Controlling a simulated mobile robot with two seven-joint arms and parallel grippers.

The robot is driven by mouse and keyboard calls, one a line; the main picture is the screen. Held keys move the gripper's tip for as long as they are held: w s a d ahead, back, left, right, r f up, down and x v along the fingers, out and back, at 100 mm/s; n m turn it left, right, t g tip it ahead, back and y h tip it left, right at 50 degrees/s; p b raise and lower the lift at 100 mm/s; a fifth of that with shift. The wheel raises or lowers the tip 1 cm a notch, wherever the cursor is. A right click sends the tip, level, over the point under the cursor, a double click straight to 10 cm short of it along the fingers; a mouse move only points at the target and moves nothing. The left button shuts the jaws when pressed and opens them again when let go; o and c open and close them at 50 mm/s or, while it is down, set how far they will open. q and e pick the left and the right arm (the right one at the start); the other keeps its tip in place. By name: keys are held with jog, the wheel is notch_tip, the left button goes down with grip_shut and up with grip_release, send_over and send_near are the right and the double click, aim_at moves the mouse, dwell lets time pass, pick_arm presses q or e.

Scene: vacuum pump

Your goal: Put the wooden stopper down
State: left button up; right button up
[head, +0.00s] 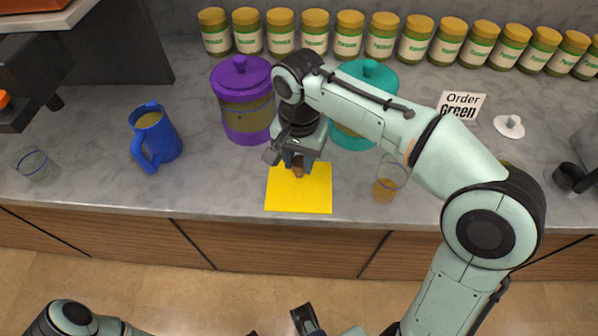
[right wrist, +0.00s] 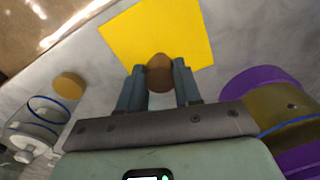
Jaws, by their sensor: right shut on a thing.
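The wooden stopper (head: 298,171) is a small brown rounded piece. It is between the fingers of my right gripper (head: 297,162), over the yellow mat (head: 300,201). The right wrist view shows the stopper (right wrist: 159,73) between the two blue-grey fingertips of the right gripper (right wrist: 159,82), with the yellow mat (right wrist: 170,30) behind it. My right gripper is shut on the stopper. I cannot tell whether the stopper touches the mat. Part of my left arm shows at the bottom left of the head view, and I cannot make out its gripper's state.
A purple-lidded container (head: 243,105) and a teal-lidded one (head: 362,112) stand behind the mat. A blue jug (head: 155,135) and an empty glass (head: 36,166) stand left. Jars (head: 315,36) line the back.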

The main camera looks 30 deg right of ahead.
aim_at(299, 172)
jog(key=shift+f+b, duration=0.4)
jog(key=shift+f, duration=1.7)
jog(key=shift+f, duration=0.1)
jog(key=o, duration=1)
notch_tip(299, 172, up, 12)
jog(key=p, duration=0.3)
